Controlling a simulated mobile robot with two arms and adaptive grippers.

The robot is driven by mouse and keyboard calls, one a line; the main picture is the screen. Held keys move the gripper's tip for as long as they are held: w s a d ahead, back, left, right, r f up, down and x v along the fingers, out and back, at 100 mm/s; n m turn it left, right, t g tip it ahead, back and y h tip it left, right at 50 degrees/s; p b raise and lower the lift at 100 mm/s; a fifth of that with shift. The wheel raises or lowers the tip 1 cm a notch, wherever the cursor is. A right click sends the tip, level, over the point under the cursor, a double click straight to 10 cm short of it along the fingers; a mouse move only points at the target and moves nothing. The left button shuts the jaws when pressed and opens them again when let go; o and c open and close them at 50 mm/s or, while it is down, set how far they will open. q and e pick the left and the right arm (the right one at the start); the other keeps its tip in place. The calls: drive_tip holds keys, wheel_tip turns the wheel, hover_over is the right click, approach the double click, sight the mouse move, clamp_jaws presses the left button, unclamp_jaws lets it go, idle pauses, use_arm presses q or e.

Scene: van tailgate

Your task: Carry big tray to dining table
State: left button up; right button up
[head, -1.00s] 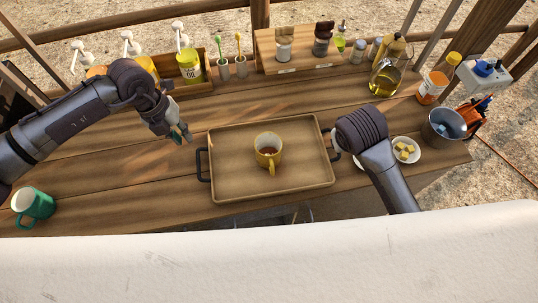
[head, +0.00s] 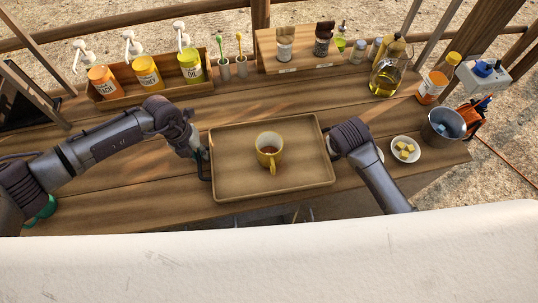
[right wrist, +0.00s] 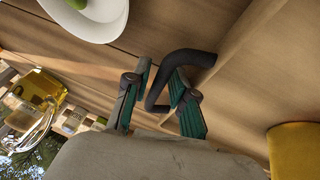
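The big tray (head: 225,187) lies flat on the wooden table, with a yellow mug (head: 270,158) of brown liquid standing in it. My left gripper (head: 203,160) is at the tray's left handle; its fingers are mostly hidden, so I cannot tell how far they are closed. My right gripper (head: 333,148) is at the tray's right edge. In the right wrist view its green-padded fingers (right wrist: 160,95) stand on both sides of the dark tray handle (right wrist: 190,57). Whether they press on it is unclear.
A white dish (head: 407,157) with yellow cubes and a metal pot (head: 443,126) stand at the right. Pump bottles in a wooden box (head: 150,88) and a wooden stand (head: 300,57) line the back. A green mug (head: 47,210) is partly hidden by my left arm.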

use_arm(q)
clamp_jaws()
use_arm(e)
clamp_jaws()
use_arm(q)
drive_tip(key=shift+w+r, duration=0.1)
use_arm(e)
drive_tip(key=shift+r, duration=0.1)
